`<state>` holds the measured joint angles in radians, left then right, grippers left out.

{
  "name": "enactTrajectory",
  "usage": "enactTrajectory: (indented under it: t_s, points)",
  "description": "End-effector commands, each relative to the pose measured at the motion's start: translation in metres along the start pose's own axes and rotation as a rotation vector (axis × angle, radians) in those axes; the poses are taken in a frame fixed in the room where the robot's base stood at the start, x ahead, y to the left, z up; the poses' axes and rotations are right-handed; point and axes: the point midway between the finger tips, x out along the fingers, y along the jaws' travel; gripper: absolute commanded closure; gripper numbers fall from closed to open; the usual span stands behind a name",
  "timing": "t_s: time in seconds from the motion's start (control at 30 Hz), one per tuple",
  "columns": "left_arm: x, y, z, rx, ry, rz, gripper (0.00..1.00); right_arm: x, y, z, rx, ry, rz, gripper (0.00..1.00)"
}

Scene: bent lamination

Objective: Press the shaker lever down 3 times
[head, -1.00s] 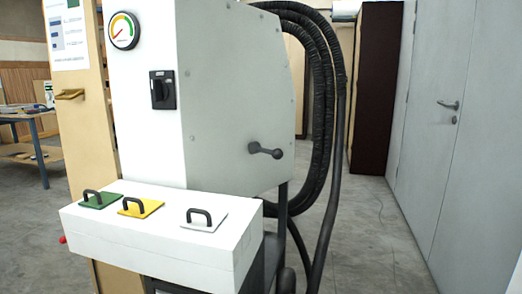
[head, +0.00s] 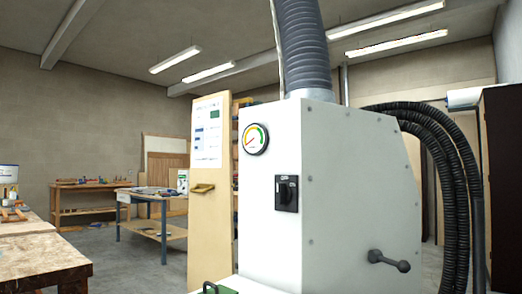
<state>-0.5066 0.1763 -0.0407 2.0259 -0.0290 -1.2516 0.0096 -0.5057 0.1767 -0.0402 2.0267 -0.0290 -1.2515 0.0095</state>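The shaker lever (head: 389,261) is a dark grey bar with a round knob, mounted low on the grey side panel of the white machine (head: 340,180). It points to the right and slightly down. Nothing touches it. Neither of my grippers shows in the head view.
A gauge (head: 256,139) and a black switch (head: 286,193) sit on the machine's front. Black hoses (head: 452,170) hang at its right. A wooden board (head: 209,190) stands at its left. Workbenches (head: 45,262) stand at the left, with floor between.

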Motion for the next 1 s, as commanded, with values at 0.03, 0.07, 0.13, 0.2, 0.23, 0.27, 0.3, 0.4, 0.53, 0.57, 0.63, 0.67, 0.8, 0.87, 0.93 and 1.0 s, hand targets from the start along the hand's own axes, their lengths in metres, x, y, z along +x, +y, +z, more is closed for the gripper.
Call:
enactTrajectory:
  t_s: [0.03,0.07,0.13,0.2,0.23,0.27,0.3,0.4,0.53,0.57,0.63,0.67,0.8,0.87,0.93,1.0]
  points:
    - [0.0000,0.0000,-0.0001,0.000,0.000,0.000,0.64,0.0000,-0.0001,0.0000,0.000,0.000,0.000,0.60]
    - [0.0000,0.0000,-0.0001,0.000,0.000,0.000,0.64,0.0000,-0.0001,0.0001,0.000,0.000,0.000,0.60]
    - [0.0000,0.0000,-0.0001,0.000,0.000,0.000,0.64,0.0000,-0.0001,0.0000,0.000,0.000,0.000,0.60]
    - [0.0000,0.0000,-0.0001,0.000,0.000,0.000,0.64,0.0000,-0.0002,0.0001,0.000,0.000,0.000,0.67]
    - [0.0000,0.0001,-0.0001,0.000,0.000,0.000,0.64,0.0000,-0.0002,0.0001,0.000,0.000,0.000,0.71]
    - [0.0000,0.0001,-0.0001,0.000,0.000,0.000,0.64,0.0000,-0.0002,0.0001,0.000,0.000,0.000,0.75]
    - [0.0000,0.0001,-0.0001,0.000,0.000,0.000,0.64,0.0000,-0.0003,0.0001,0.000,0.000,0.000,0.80]
    - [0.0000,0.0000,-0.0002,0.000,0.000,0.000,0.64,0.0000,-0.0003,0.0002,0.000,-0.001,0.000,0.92]
    - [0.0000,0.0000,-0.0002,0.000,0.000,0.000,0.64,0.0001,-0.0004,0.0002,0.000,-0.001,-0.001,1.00]
    - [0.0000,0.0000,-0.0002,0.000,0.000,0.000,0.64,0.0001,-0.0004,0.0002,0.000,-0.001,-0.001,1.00]
    - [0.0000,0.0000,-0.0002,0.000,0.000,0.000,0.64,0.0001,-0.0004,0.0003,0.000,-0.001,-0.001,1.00]
    - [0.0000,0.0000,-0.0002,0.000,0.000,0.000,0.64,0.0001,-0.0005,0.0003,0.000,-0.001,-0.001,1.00]
    - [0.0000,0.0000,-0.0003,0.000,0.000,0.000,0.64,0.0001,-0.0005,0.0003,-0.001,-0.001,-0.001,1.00]
    - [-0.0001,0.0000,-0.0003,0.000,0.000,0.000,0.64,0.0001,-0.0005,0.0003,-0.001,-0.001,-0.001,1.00]
    - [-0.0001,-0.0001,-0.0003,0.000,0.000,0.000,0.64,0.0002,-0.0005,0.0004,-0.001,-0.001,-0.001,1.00]
    - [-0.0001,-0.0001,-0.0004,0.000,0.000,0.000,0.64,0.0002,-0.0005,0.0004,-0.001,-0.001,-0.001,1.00]
